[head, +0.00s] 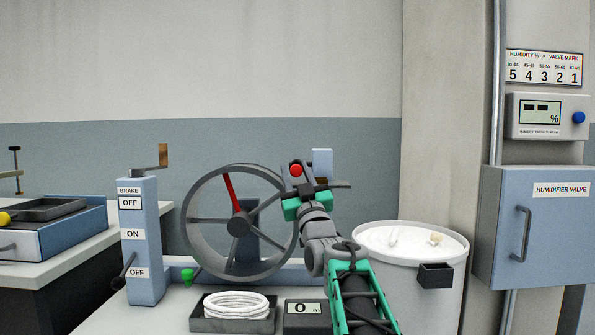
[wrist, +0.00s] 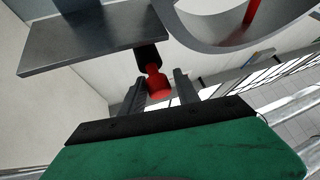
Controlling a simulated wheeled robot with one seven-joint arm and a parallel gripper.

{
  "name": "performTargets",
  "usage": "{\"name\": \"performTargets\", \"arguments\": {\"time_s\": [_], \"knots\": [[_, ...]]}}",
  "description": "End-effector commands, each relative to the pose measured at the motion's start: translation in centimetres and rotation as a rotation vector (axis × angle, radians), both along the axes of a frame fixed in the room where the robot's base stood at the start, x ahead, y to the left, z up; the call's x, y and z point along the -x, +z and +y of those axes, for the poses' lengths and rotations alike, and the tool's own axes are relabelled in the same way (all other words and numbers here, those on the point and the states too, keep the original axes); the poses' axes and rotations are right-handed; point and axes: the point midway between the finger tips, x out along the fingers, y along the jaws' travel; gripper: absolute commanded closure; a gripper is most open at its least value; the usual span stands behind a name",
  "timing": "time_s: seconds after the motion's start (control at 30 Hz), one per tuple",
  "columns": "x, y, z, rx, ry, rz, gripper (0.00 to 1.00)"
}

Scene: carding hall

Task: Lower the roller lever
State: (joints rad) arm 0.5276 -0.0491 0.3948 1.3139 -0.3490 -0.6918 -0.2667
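A red knob (head: 296,170) shows at the upper right of the spoked wheel, partly behind my gripper (head: 297,180); I take it to be the roller lever's knob. In the wrist view the red knob (wrist: 158,84) sits on a short black stem (wrist: 148,57) beside a flat grey plate (wrist: 95,40). My gripper (wrist: 160,84) is open, its two dark fingers on either side of the knob. A gap shows on the right of the knob; contact on the left is hard to tell. The lever's pivot is hidden.
The spoked wheel (head: 187,220) with one red spoke stands just left of my gripper. A brake post (head: 143,215) is farther left. A tray of white rope (head: 236,328) and a length counter (head: 307,312) lie below. A white drum (head: 410,295) stands right.

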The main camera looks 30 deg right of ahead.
Motion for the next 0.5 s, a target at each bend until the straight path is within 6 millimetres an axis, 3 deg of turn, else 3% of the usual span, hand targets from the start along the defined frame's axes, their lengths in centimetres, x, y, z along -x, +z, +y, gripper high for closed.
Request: {"name": "performTargets", "arguments": {"time_s": [0.17,0.5], "knots": [[0.0,-0.1,-0.2,-0.001,-0.003,0.001,0.50],[0.8,-0.3,-0.1,0.002,-0.005,-0.003,0.50]]}}
